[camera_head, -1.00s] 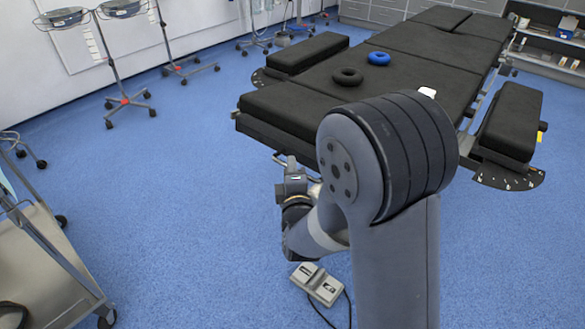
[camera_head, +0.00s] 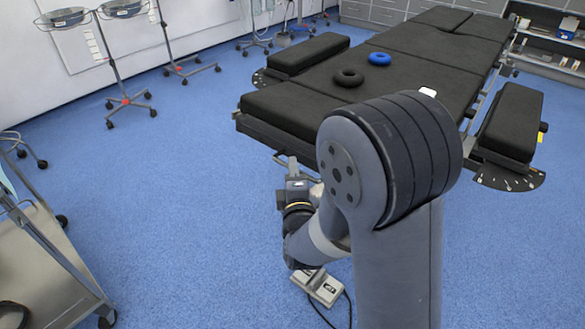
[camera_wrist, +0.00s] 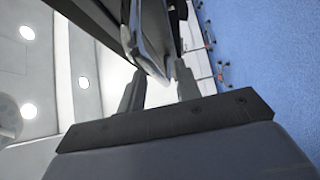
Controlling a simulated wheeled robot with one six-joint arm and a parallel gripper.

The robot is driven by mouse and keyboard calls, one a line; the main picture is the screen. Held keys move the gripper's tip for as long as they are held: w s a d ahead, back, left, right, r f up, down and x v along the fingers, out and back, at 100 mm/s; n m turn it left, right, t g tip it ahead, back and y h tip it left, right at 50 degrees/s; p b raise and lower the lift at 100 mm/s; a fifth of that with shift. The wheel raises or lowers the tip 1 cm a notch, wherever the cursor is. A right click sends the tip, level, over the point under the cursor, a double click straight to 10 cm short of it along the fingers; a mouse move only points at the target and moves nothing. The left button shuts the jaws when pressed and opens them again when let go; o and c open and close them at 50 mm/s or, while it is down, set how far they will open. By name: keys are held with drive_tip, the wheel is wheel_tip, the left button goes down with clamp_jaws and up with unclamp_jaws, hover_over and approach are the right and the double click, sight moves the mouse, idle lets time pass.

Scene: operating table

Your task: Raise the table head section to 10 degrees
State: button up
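The operating table's head section (camera_head: 285,106) is the black padded panel at the near end and looks about level. My gripper (camera_head: 292,168) is just in front of its near edge, low and partly hidden by my own arm. In the wrist view my gripper (camera_wrist: 160,85) has its two dark fingers apart. A pale metal bar or handle (camera_wrist: 152,45) under the dark table edge runs down between and beyond the fingers. I cannot tell whether either finger touches it.
A black ring (camera_head: 348,77) and a blue ring (camera_head: 379,58) lie on the table. A foot pedal (camera_head: 322,288) with a cable is on the floor below my arm. A metal cart (camera_head: 45,255) stands at left. Blue floor between is clear.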

drive_tip(key=s+d, duration=0.1)
drive_tip(key=s, duration=0.8)
drive_tip(key=shift+s+d, duration=0.1)
drive_tip(key=w, duration=0.3)
drive_tip(key=w+a, duration=0.1)
drive_tip(key=w, duration=0.7)
drive_tip(key=shift+a, duration=0.15)
drive_tip(key=shift+f+b, duration=0.45)
drive_tip(key=shift+b, duration=0.15)
drive_tip(key=shift+f, duration=0.15)
drive_tip(key=shift+s, duration=0.1)
